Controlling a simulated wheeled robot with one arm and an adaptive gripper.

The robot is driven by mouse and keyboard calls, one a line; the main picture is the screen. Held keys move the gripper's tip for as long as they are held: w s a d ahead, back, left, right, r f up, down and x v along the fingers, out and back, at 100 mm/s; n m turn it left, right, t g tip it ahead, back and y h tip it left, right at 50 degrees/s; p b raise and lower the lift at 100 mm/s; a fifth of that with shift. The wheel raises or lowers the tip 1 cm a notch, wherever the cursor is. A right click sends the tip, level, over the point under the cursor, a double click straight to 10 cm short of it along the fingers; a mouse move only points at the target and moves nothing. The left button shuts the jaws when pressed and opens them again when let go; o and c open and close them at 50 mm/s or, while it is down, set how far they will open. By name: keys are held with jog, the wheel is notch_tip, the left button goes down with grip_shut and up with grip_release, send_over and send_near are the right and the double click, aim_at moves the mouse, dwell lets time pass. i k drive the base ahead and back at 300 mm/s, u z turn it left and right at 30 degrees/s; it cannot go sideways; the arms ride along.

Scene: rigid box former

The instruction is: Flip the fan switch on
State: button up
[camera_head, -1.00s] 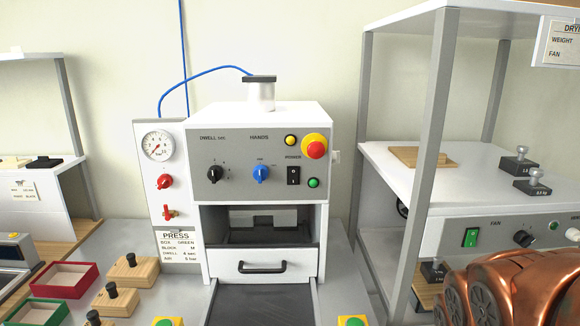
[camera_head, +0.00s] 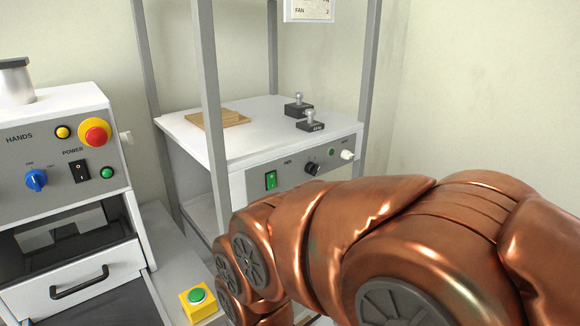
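The fan switch (camera_head: 271,180) is a green rocker at the left end of the grey front panel (camera_head: 300,176) of the drying unit on the shelf rack. A black knob (camera_head: 312,168) sits to its right, with a small green light and a white knob (camera_head: 347,155) further right. The rocker's tilt is too small to tell. My copper-coloured arm fills the lower right of the view, in front of and below the panel. My gripper is not in view.
The press (camera_head: 60,200) stands at left with a red emergency button (camera_head: 95,132) and a black power switch (camera_head: 79,171). A yellow box with a green button (camera_head: 198,297) stands in front. A rack post (camera_head: 211,110) rises left of the fan switch. Weights (camera_head: 310,122) and a wooden board (camera_head: 217,118) lie on top.

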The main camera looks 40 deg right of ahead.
aim_at(271, 184)
jog(key=u, duration=0.55)
jog(key=k, duration=1.35)
jog(key=u, duration=0.45)
jog(key=i, duration=0.75)
jog(key=z, duration=0.4)
